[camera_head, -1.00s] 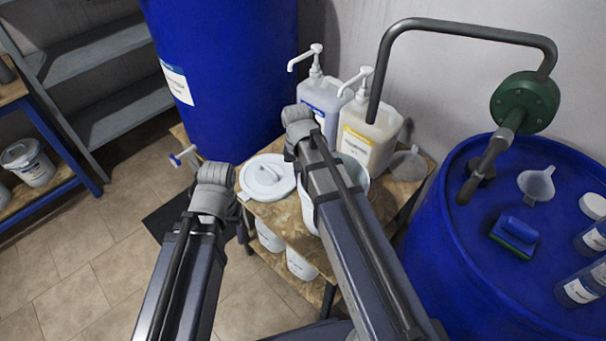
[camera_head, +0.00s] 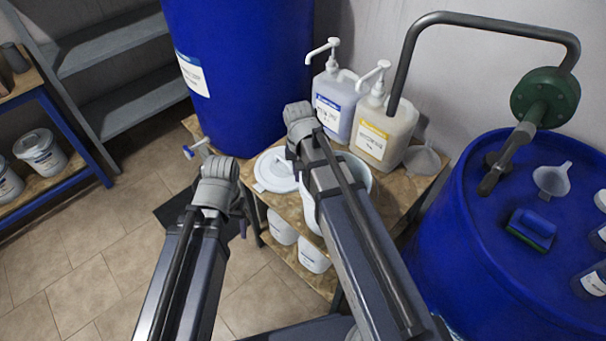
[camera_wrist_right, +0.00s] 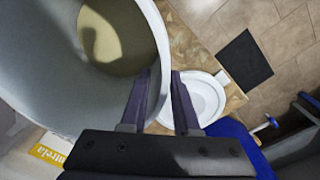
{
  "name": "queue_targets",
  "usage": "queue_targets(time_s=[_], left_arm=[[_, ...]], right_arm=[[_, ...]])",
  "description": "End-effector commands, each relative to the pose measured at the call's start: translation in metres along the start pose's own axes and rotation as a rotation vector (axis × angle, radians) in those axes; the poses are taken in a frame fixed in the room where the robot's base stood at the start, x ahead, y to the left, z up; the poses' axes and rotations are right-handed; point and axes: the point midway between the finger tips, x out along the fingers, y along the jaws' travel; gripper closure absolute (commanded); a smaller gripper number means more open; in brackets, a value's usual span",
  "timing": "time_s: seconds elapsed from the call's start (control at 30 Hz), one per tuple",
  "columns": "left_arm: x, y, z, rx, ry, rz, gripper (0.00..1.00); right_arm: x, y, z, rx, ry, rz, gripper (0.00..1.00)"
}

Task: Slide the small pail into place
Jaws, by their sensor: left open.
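The small pail (camera_head: 363,172), white and open at the top, stands on the wooden stand under my right arm, which hides much of it in the head view. In the right wrist view the pail (camera_wrist_right: 60,80) fills the left side, with a shadow and a yellowish bottom inside. My right gripper (camera_wrist_right: 163,75) has one finger inside its rim and one outside, closed on the wall. My left gripper (camera_head: 216,180) hangs left of the stand, apart from the pail; its fingers are hidden in the head view. A white lid (camera_head: 275,170) lies left of the pail.
Two pump bottles (camera_head: 338,100) (camera_head: 385,130) and a grey funnel (camera_head: 422,160) stand behind the pail. Blue drums (camera_head: 240,70) (camera_head: 450,235) flank the stand (camera_head: 400,205). More white pails (camera_head: 313,255) are on its lower shelf. Open floor (camera_head: 90,250) lies to the left.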

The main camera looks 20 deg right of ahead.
Motion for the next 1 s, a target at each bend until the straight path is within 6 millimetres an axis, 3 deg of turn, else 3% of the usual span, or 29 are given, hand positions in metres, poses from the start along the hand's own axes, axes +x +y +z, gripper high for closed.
queue_targets(time_s=[0.13, 0.57, 1.0], left_arm=[[0.0, 0.0, 0.0, 0.0, 0.0, 0.0, 0.31], [-0.006, -0.001, 0.0, 0.0, 0.0, 0.0, 0.31], [-0.057, -0.005, 0.003, 0.0, 0.0, 0.0, 0.31]], right_arm=[[0.0, 0.0, 0.0, 0.0, 0.0, 0.0, 0.53], [-0.006, 0.0, 0.0, 0.0, 0.001, 0.0, 0.53], [-0.057, 0.0, 0.0, 0.0, 0.001, 0.0, 0.53]])
